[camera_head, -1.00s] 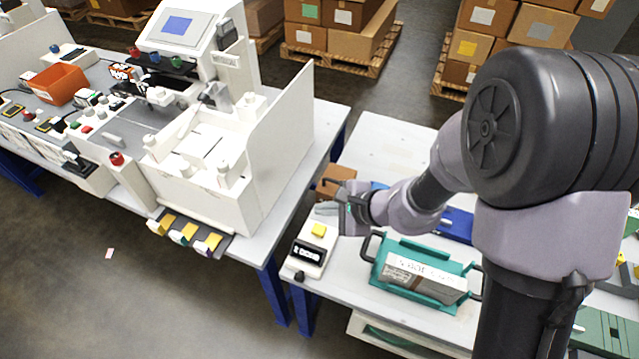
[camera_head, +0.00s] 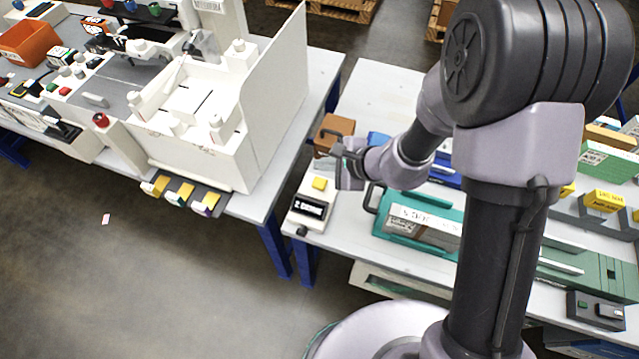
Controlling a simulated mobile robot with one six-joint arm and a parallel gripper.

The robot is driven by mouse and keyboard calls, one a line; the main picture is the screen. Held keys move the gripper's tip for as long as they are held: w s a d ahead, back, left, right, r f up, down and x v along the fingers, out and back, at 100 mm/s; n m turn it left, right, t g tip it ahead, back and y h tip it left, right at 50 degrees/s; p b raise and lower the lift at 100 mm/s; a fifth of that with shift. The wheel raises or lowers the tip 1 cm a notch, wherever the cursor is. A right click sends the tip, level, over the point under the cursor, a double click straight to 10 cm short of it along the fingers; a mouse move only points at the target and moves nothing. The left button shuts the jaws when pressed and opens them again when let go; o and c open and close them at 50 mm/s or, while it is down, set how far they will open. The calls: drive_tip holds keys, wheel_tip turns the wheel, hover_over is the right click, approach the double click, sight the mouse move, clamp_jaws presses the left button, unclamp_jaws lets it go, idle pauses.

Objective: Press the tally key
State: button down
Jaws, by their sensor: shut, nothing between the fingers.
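The tally counter (camera_head: 309,211) is a small white box at the left front of the right-hand table. It has a dark display with white characters that I cannot read surely, and a dark knob at its front corner. Its yellow key (camera_head: 320,184) stands on the upper part of the box. My gripper (camera_head: 326,164) is shut and empty, just behind the yellow key in the picture. It appears apart from the key, but its exact height above the counter is hard to tell.
A brown box (camera_head: 335,128) stands just behind my gripper. A teal tray (camera_head: 392,218) with handles holds a labelled grey block to the right of the counter. The white plotter (camera_head: 190,130) stands on the left table, across a narrow gap. Green and yellow blocks lie far right.

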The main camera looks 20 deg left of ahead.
sight(323, 184)
wheel_tip(323, 184, down, 4)
drive_tip(key=b, duration=0.3)
drive_tip(key=shift+f, duration=0.2)
drive_tip(key=shift+f+b, duration=0.3)
drive_tip(key=shift+b, duration=0.1)
idle(1.3)
drive_tip(key=shift+f+b, duration=0.4)
drive_tip(key=shift+b, duration=0.3)
drive_tip(key=shift+f+b, duration=0.55)
drive_tip(key=shift+b, duration=0.15)
idle(0.4)
idle(0.4)
drive_tip(key=shift+r+p, duration=0.6)
drive_tip(key=shift+r, duration=0.45)
drive_tip(key=shift+r+p, duration=1.65)
drive_tip(key=shift+r, duration=0.85)
